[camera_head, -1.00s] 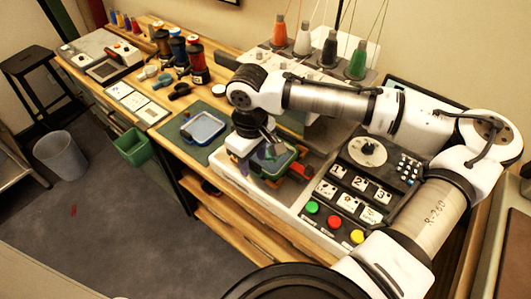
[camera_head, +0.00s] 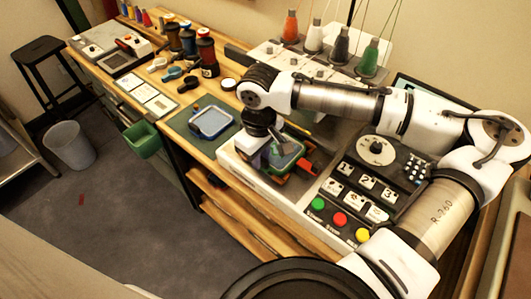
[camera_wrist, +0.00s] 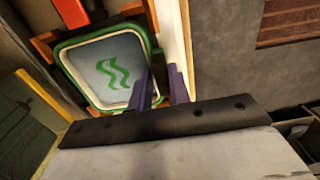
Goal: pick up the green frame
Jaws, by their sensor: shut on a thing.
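The green frame (camera_head: 288,166) sits at the front of the white embroidery machine, in an orange-red holder. In the wrist view, the green frame (camera_wrist: 100,33) has a green rim around grey cloth with a green zigzag mark. My gripper (camera_head: 263,158) is low at the frame's near left side in the head view. In the wrist view, my gripper (camera_wrist: 160,82) has its two purple fingers at the frame's right edge, shut on it. The exact contact is partly hidden by the fingers.
A blue frame (camera_head: 192,124) lies on a dark green mat (camera_head: 182,118) to the left. A control panel with green, red and yellow buttons (camera_head: 340,219) is to the right. Thread cones (camera_head: 331,46) stand behind. A green bin (camera_head: 142,140) hangs at the table's front edge.

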